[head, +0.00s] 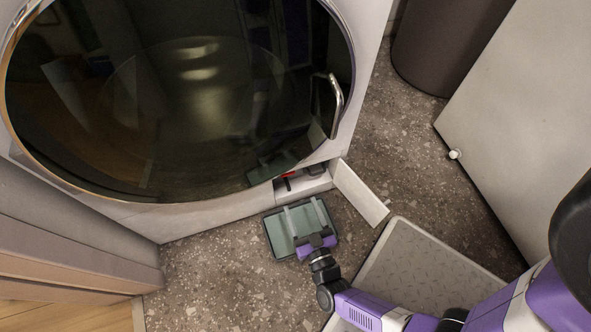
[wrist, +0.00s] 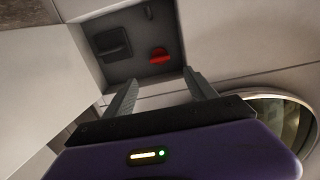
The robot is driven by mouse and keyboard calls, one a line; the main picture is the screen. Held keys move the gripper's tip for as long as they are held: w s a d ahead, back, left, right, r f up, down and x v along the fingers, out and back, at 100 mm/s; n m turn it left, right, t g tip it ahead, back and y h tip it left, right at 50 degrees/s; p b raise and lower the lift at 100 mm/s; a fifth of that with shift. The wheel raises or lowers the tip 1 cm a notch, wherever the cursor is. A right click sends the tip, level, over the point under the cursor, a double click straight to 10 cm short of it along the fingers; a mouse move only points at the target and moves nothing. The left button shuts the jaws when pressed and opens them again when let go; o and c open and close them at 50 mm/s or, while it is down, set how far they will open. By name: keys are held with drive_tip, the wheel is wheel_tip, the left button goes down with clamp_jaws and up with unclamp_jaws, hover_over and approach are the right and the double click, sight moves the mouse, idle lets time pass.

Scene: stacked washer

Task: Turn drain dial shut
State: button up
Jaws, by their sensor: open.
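The red drain dial (wrist: 159,55) sits in a dark recess low on the washer's front, beside a black fitting (wrist: 113,42). In the head view the dial (head: 288,175) is a small red patch partly under the washer's lower edge. My gripper (head: 302,204) is open and empty just in front of the recess, above a tray on the floor. In the wrist view the two fingers of my gripper (wrist: 160,76) point towards the recess, with the dial ahead of the gap between them. They look apart from the dial. How far the dial is turned is hard to tell.
The recess's white flap (head: 360,195) stands open to the right. A greenish tray (head: 272,238) lies on the floor beneath my gripper. The round washer door (head: 180,100) with its handle (head: 336,105) is above. A dark bin (head: 440,45) and a white panel (head: 530,110) stand at right.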

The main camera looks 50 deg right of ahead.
sight(288, 175)
drive_tip(key=b+x, duration=0.3)
drive_tip(key=x, duration=0.9)
drive_tip(key=c, duration=1.4)
